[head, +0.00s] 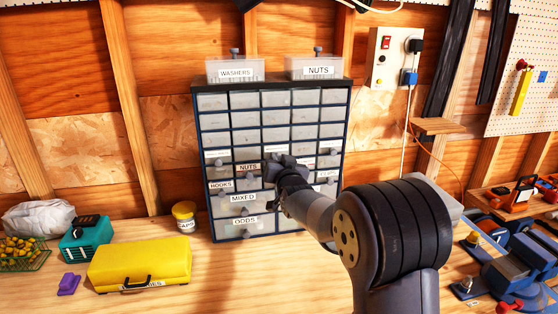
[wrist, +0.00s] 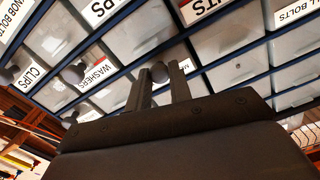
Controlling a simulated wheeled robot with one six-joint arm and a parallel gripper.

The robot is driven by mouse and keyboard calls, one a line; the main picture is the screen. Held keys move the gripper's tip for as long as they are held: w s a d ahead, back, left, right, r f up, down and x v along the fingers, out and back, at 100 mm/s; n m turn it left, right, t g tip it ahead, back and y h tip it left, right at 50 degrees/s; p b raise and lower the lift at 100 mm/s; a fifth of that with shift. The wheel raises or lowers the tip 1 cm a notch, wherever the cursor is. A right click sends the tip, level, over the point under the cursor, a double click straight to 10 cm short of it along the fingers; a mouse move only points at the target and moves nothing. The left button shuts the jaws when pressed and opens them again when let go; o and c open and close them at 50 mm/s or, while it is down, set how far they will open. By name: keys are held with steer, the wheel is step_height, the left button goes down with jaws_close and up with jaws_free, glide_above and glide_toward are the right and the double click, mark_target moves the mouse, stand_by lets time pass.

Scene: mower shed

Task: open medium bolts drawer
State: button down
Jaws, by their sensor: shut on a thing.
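A dark blue drawer cabinet (head: 352,120) with rows of pale, translucent drawers stands against the back wall. My gripper (head: 279,165) reaches its middle rows and hides part of the drawer fronts there. In the wrist view my gripper (wrist: 160,88) is shut on a round grey drawer knob (wrist: 159,72), one finger on each side. A label beside the right finger is mostly hidden and I cannot read it whole. Nearby labels read CLIPS and WASHERS, and a cut-off one ends in BOLTS (wrist: 293,12). I see no clear gap showing the held drawer pulled out.
Clear boxes labelled WASHERS (head: 235,71) and NUTS (head: 317,70) stand on the cabinet. A yellow case (head: 140,264), teal box (head: 85,240) and yellow jar (head: 184,216) stand left on the bench. Blue tools (head: 515,275) crowd the right. Bench in front of the cabinet is clear.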

steer(key=shift+r, duration=0.1)
steer(key=s+d+b, duration=0.2)
steer(key=s+b, duration=0.7)
steer(key=s, duration=0.1)
stand_by(0.3)
steer(key=shift+s, duration=0.1)
steer(key=c, duration=1.5)
jaws_free()
steer(key=shift+a, duration=0.15)
steer(key=shift+o, duration=1.1)
steer(key=s+d+b, duration=0.2)
steer(key=s, duration=0.8)
steer(key=shift+s, duration=0.4)
